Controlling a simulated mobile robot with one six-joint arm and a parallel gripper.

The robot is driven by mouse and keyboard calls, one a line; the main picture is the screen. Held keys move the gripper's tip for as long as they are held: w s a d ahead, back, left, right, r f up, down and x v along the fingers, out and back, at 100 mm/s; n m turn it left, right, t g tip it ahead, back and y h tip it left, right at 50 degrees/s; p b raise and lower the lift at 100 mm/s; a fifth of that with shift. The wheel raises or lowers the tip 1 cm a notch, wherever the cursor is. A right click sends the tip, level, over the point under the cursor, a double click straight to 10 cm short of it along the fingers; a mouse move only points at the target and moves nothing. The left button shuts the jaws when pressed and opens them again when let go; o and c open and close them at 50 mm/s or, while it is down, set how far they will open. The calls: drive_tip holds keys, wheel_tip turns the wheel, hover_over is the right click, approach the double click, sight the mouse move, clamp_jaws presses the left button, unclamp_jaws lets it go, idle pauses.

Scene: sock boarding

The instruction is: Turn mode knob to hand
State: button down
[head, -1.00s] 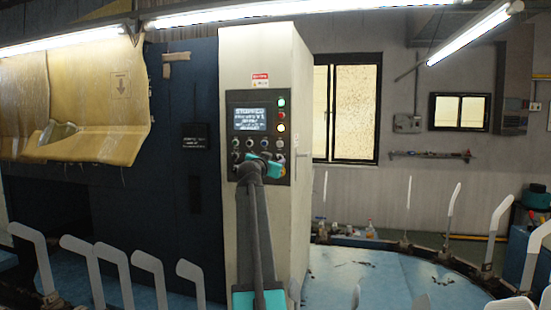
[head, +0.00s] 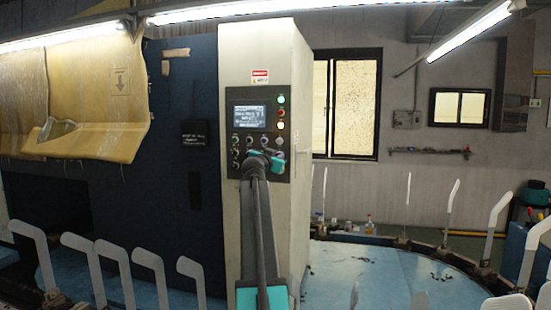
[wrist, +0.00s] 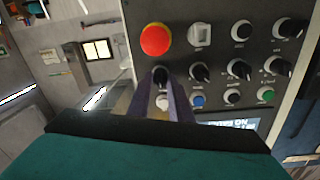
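The control panel (head: 267,102) is on the front of a pale cabinet, with a lit screen, lamps, buttons and knobs. My gripper (head: 262,158) is at the panel's lower part and hides some controls there. In the wrist view my gripper (wrist: 160,82) has its two fingers on either side of a black knob (wrist: 161,75), below the red mushroom button (wrist: 156,39) in that picture. A gap shows between the fingers, with a white button (wrist: 162,102) behind it. Whether the fingertips press on the knob is unclear. The knob labels are too small to read.
Close beside the knob at my gripper is another black knob (wrist: 200,73), with further knobs to its right. A blue button (wrist: 197,101) and a green button (wrist: 265,95) sit nearby. Upright white sock boards (head: 150,276) stand around the machine.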

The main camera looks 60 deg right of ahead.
drive_tip(key=shift+s+a, duration=0.1)
drive_tip(key=shift+s, duration=0.05)
drive_tip(key=shift+n+b, duration=0.3)
drive_tip(key=shift+b, duration=0.05)
drive_tip(key=shift+r+n+b, duration=0.1)
drive_tip(key=shift+n+b, duration=1.35)
drive_tip(key=shift+n, duration=2.85)
